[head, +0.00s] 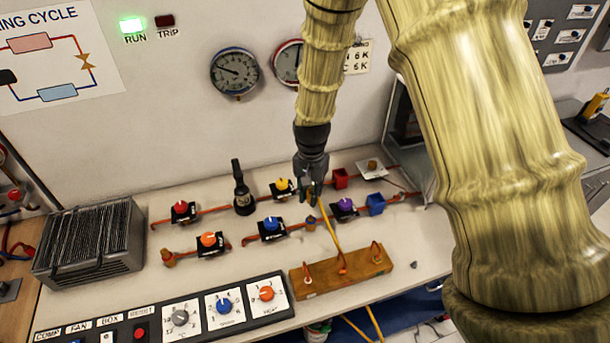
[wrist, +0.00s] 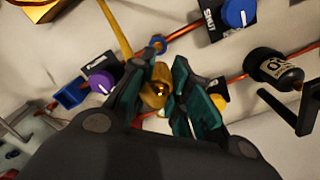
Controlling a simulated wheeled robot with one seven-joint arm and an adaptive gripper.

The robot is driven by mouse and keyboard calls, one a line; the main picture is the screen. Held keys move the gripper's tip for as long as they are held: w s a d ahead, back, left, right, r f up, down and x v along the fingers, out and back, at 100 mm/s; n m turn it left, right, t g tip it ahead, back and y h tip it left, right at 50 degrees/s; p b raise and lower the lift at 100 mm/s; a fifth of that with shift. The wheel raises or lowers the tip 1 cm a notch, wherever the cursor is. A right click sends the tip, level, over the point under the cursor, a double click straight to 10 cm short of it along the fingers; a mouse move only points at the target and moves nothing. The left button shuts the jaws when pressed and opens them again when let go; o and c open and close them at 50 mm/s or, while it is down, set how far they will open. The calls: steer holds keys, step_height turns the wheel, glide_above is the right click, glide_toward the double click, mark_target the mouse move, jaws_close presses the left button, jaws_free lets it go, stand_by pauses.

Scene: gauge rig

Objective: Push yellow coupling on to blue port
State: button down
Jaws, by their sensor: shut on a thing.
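My gripper (head: 311,192) is over the middle of the white bench, its fingers pointing down. In the wrist view my gripper (wrist: 165,92) is shut on the yellow coupling (wrist: 154,92), which sits between the two fingers. A yellow hose (head: 332,237) runs down from the gripper towards the wooden block. The small blue port (wrist: 157,43) is on the copper pipe, just beyond the fingertips in the wrist view. In the head view the blue port (head: 311,223) is just below the gripper. The coupling looks apart from the port, but the exact gap cannot be told.
A purple-knob valve (head: 344,207), a blue-knob valve (head: 271,229) and a yellow-knob valve (head: 282,188) surround the gripper. A dark upright bottle-shaped part (head: 242,190) stands to the left. A wooden block (head: 341,270) lies in front, and a blue box (head: 376,204) to the right.

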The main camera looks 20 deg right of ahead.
steer(key=shift+r, duration=0.1)
steer(key=shift+s+f, duration=0.1)
steer(key=shift+f, duration=0.3)
steer(key=shift+s+f+b, duration=0.4)
steer(key=shift+s+f, duration=0.1)
steer(key=shift+s, duration=0.05)
steer(key=shift+w+f+b, duration=0.15)
steer(key=shift+f+b, duration=0.05)
steer(key=shift+f, duration=0.4)
steer(key=shift+w+f+b, duration=0.15)
steer(key=shift+f+b, duration=0.05)
steer(key=shift+f, duration=0.35)
steer(key=shift+s+f, duration=0.2)
steer(key=shift+f, duration=0.15)
steer(key=shift+w+f, duration=0.1)
steer(key=shift+w, duration=0.05)
